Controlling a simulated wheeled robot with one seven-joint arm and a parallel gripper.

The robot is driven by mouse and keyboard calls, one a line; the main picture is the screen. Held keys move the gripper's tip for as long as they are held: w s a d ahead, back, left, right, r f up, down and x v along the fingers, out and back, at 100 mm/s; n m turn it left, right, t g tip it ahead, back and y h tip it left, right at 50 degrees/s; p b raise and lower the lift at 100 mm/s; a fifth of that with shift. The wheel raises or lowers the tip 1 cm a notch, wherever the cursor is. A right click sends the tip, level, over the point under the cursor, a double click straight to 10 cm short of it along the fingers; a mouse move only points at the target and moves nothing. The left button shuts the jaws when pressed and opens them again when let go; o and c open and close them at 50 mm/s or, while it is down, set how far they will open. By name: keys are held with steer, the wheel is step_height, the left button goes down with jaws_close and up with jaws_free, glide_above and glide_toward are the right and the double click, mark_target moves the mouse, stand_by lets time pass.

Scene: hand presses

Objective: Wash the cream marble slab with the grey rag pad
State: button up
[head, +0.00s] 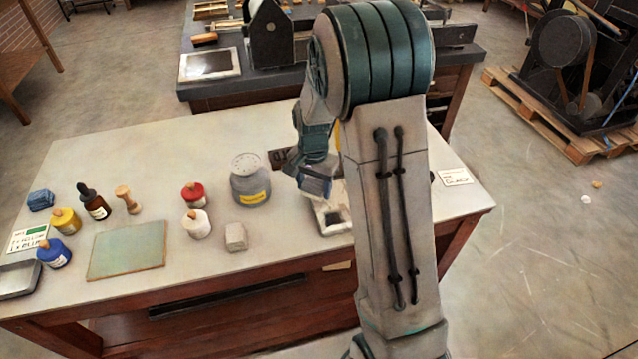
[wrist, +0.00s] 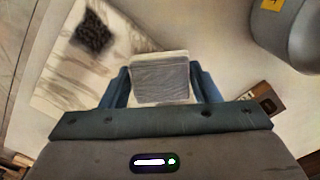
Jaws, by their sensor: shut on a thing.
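The cream marble slab (head: 318,212) lies on the table, partly hidden behind my arm in the head view. In the wrist view, the slab (wrist: 58,76) shows at the left, with faint veins and a dark speckled stain (wrist: 92,36) on it. My gripper (wrist: 160,80) is shut on the grey rag pad (wrist: 160,70), a pale grey block between the two blue fingers. In the head view, my gripper (head: 316,184) is over the slab's far left part. I cannot tell whether the pad touches the slab.
A grey jar (head: 250,182) with a yellow label stands left of the slab. A small dark box (wrist: 264,102) lies nearby. A pale block (head: 236,237), red-topped (head: 193,195) and white (head: 196,224) pots stand further left. A green sheet (head: 127,250) lies at the front left.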

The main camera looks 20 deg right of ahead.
mark_target(314, 184)
steer(key=shift+d+r, duration=0.1)
steer(key=shift+r, duration=0.7)
steer(key=shift+r+p, duration=2)
steer(key=shift+r, duration=0.5)
steer(key=shift+f, duration=0.15)
